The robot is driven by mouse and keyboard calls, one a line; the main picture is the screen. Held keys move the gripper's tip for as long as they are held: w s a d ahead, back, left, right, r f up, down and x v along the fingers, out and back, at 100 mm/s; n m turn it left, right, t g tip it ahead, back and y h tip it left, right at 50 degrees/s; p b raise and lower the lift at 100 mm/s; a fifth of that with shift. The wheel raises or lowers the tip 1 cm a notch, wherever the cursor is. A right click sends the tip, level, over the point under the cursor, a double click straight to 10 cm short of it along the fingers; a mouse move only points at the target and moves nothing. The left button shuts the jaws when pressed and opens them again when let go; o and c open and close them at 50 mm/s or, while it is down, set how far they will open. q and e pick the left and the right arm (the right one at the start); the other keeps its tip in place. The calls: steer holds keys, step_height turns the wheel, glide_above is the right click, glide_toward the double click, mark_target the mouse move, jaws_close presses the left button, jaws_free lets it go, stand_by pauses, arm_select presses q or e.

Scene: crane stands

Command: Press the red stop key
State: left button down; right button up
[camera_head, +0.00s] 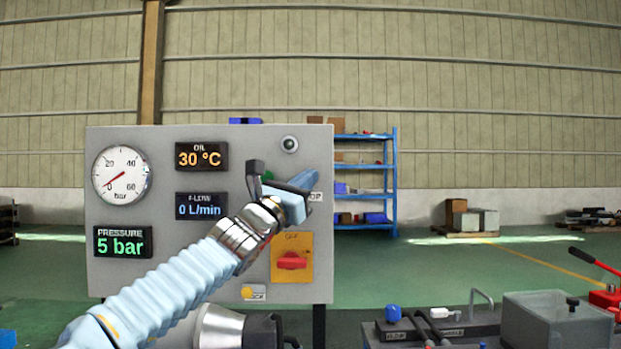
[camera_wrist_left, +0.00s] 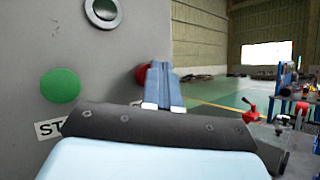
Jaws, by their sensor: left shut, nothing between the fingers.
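The grey control panel (camera_head: 220,260) faces me. My left gripper (camera_head: 308,176) is shut and empty at the panel's right side, and it hides the red stop key in the head view. Only the end of a label (camera_head: 315,196) reading "OP" shows beside it. In the left wrist view, the red stop key (camera_wrist_left: 142,74) is partly covered by the blue fingers of my left gripper (camera_wrist_left: 160,66). The fingertips are beside or in front of its right part; I cannot tell whether they touch it. My right gripper's fingers are not in view.
A green key (camera_wrist_left: 60,85) is left of the red one, and a round metal-rimmed button (camera_head: 289,144) is above. A red rotary switch (camera_head: 291,262) on a yellow plate and a yellow button (camera_head: 247,293) are below. A clear-grey box (camera_head: 556,318) stands at lower right.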

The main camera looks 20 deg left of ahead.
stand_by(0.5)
arm_select(q)
steer(key=shift+s+d+b, duration=0.2)
steer(key=shift+s+b, duration=0.55)
steer(key=s+b, duration=0.1)
steer(key=s, duration=0.1)
steer(key=s+d+b, duration=0.1)
steer(key=s+b, duration=0.1)
steer(key=s, duration=0.1)
steer(key=shift+d, duration=0.2)
